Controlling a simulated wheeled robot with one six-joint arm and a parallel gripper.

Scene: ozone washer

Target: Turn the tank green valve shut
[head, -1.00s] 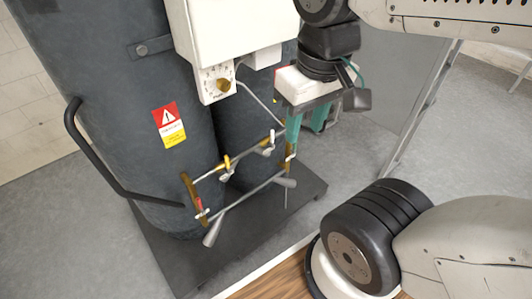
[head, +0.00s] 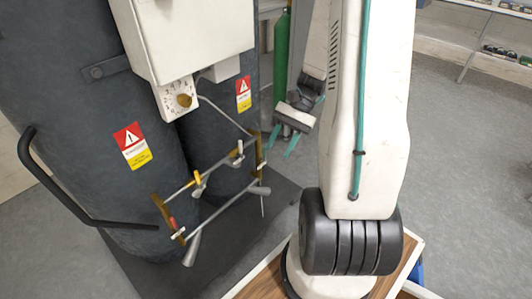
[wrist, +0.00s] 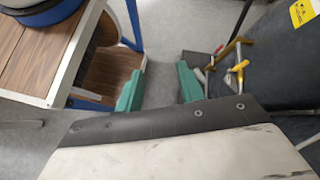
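Two large dark grey tanks stand at the left in the head view: a near tank (head: 75,110) and a second tank (head: 225,120) behind it. A brass and grey pipe frame (head: 222,170) in front of them carries several small valves, including one with a yellow part (head: 198,180) and one with a red part (head: 172,222). I cannot make out a green handle on them. A green cylinder (head: 283,45) stands behind; its top is out of view. My gripper (head: 277,155) has teal fingers, open and empty, near the frame's right end in the picture. The wrist view shows its fingers (wrist: 160,88) apart, with floor between them.
A white control box (head: 190,40) with a dial (head: 183,95) hangs on the tanks. A black bar handle (head: 60,200) juts from the near tank. A wood-topped table (wrist: 30,55) is at the left in the wrist view. Grey floor lies open at right.

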